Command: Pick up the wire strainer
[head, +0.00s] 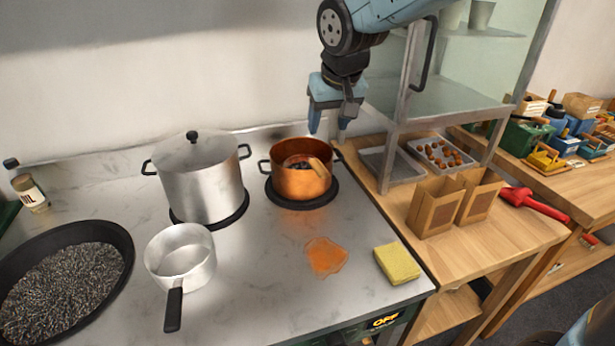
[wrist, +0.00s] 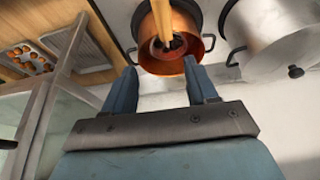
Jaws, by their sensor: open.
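A copper pot (head: 301,183) stands on the back right burner. Inside it rests a round utensil with a wooden handle (head: 320,168), which I take to be the wire strainer; dark chestnut-like pieces show in it, and its mesh is hard to make out. In the wrist view the wooden handle (wrist: 164,18) runs up from the copper pot (wrist: 208,42) to the top edge. My gripper (head: 328,127) is open and empty, pointing down above and slightly right of the pot. Its two fingers (wrist: 160,68) frame the pot's near rim in the wrist view, apart from the handle.
A tall lidded steel pot (head: 203,180) stands left of the copper pot. A small saucepan (head: 181,258) and a dark pan (head: 120,250) are in front. A glass-sided cabinet (head: 400,120), a chestnut tray (head: 463,168) and paper bags (head: 432,212) are right. A yellow sponge (head: 397,264) lies front right.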

